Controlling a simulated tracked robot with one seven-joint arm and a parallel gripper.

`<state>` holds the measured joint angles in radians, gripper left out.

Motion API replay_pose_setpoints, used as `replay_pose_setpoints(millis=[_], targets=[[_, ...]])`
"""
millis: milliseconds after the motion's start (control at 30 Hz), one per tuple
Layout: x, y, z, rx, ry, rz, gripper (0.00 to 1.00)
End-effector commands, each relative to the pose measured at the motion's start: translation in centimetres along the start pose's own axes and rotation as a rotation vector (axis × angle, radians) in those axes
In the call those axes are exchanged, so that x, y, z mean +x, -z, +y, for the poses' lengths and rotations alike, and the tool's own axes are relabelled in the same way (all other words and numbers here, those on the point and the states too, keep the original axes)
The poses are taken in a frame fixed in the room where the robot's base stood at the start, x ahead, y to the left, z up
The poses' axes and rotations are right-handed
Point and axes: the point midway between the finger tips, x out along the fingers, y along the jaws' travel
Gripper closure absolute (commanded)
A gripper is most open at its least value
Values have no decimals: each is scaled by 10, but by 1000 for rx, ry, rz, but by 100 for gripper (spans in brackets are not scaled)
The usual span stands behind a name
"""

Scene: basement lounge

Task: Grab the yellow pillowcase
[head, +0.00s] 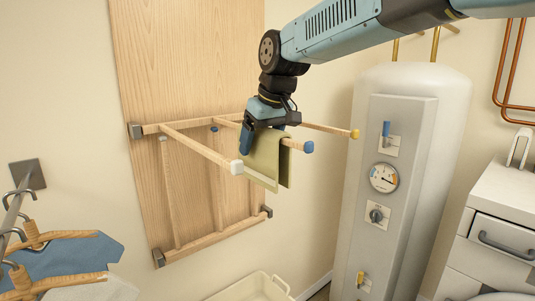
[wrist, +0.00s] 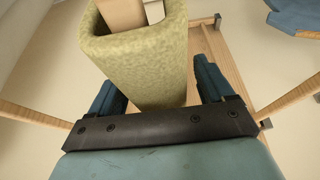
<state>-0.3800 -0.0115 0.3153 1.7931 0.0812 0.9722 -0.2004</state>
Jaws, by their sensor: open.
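The yellow pillowcase (head: 265,160), a pale yellow-green cloth, hangs folded over the blue-tipped middle rod of a wooden wall rack in the head view. In the wrist view the pillowcase (wrist: 150,60) drapes over the pale rod end and lies between the two blue fingers. My gripper (head: 258,132) is at the rod from above, at the cloth's upper part. In the wrist view my gripper (wrist: 158,88) is open, with one finger on each side of the cloth and a gap at least on the right. The far finger is mostly hidden in the head view.
The wooden rack (head: 215,237) has a white-tipped rod (head: 200,151) on the left and a yellow-tipped rod (head: 330,130) on the right. A white boiler (head: 412,170) stands right. A cream basket (head: 250,290) is below. A blue cloth (head: 75,258) hangs on hangers at left.

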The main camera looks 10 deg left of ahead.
Motion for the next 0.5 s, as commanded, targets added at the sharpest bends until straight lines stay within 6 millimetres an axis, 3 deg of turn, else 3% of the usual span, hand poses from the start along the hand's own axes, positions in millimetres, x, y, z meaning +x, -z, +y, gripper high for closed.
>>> replay_pose_setpoints(millis=[500], targets=[[4, -2, 0, 1, 0, -1, 19]])
